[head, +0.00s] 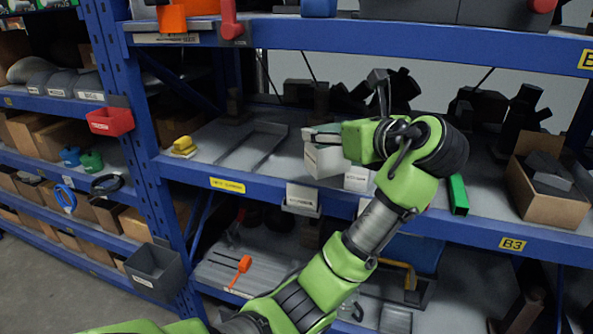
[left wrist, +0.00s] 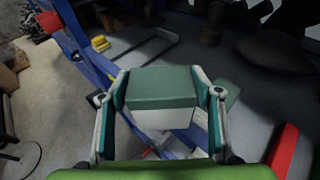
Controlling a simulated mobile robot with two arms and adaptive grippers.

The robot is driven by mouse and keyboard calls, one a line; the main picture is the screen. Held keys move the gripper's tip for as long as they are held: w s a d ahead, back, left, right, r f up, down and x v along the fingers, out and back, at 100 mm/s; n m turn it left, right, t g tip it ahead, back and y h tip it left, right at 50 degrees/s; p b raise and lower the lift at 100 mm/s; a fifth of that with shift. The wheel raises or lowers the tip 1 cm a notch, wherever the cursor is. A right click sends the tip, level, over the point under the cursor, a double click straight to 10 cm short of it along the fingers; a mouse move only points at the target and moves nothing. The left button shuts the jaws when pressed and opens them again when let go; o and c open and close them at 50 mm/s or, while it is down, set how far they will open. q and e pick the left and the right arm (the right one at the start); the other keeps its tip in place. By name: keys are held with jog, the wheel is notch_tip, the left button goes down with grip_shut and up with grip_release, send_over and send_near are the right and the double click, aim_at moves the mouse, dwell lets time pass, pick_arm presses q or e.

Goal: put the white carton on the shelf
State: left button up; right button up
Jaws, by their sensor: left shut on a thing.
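The white carton (head: 325,160) is in my left gripper (head: 322,134), at the front part of the middle shelf (head: 225,145). In the left wrist view the carton (left wrist: 163,88) shows a teal-green top and a white side. The two fingers of my left gripper (left wrist: 163,97) press on its opposite sides. I cannot tell whether its underside touches the shelf board. A second small white box (head: 358,179) is close to its right, partly hidden by my arm. My right gripper is not in view.
A yellow object (head: 184,146) and a flat grey frame (head: 252,147) lie left of the carton on the same shelf. Right of my arm are a green block (head: 458,195) and an open cardboard box (head: 545,195). Dark parts stand behind. A blue upright (head: 140,150) borders the left side.

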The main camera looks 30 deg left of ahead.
pick_arm(q)
jog(key=r, duration=0.1)
jog(key=a+r, duration=0.1)
jog(key=r, duration=0.1)
jog(key=shift+w+a+r, duration=0.35)
jog(key=shift+w+r, duration=0.05)
jog(key=w+a+f+p, duration=0.2)
jog(key=a+f, duration=0.2)
jog(key=w+a+f+p, duration=0.2)
jog(key=w+a+f, duration=0.1)
jog(key=a+f, duration=0.1)
jog(key=w+a+f+p, duration=0.2)
jog(key=a+f, duration=0.2)
jog(key=shift+w+a+f+p, duration=0.15)
jog(key=shift+f+p, duration=0.1)
jog(key=shift+p, duration=0.15)
jog(key=o, duration=1.3)
jog(key=shift+f, duration=0.15)
jog(key=shift+c, duration=0.2)
